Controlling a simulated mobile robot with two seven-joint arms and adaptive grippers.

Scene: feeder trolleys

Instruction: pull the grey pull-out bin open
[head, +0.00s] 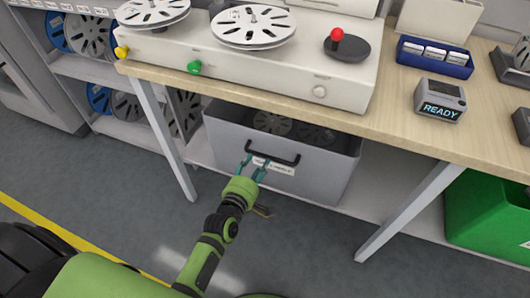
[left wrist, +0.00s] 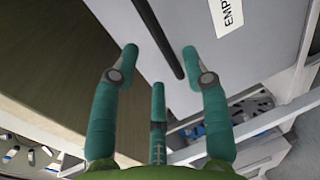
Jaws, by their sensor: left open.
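The grey pull-out bin (head: 318,178) sits under the wooden worktop on the low shelf, with reels visible inside. Its front carries a black bar handle (head: 285,161) and a white label. My left gripper (head: 254,167) is open at the left part of the handle. In the left wrist view the handle (left wrist: 163,42) runs between the spread teal fingertips of my left gripper (left wrist: 159,52), with gaps showing on both sides. The bin's front (left wrist: 250,60) and part of its label, reading "EMP", show there too. My right gripper is not in view.
A table leg (head: 165,137) stands left of the bin and another (head: 410,210) to its right. A green crate (head: 490,215) is at the far right. The worktop edge (head: 400,145) overhangs the bin.

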